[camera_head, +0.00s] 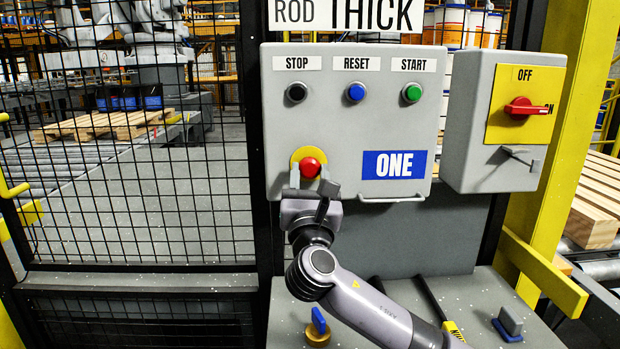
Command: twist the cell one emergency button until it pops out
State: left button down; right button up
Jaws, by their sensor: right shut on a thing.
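The red emergency button (309,167) sits on a yellow round plate at the lower left of the grey control box (335,130). A blue label reading ONE (394,164) is to its right. My right gripper (310,178) reaches up from below, with its fingers on either side of the button, shut on it. The lower part of the button is close behind the fingers, and whether it is popped out cannot be told. My left gripper is not in view.
Black STOP, blue RESET (356,92) and green START (412,93) buttons are above. A switch box with a red handle (524,107) is at right. Black mesh fence (120,200) fills the left. Below is a grey ledge with a padlock (318,328) and a grey-blue object (509,323).

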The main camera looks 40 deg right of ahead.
jog(key=m+h, duration=0.1)
jog(key=m, duration=0.1)
jog(key=m+g, duration=0.1)
jog(key=m, duration=0.1)
jog(key=shift+w+a+g+h, duration=0.1)
jog(key=shift+a+g+h, duration=0.05)
jog(key=shift+g+h, duration=0.2)
jog(key=shift+m+g+h, duration=0.45)
jog(key=shift+m+g, duration=0.1)
jog(key=shift+m, duration=1.15)
jog(key=shift+r, duration=0.1)
jog(key=o, duration=1.1)
jog(key=shift+c, duration=0.2)
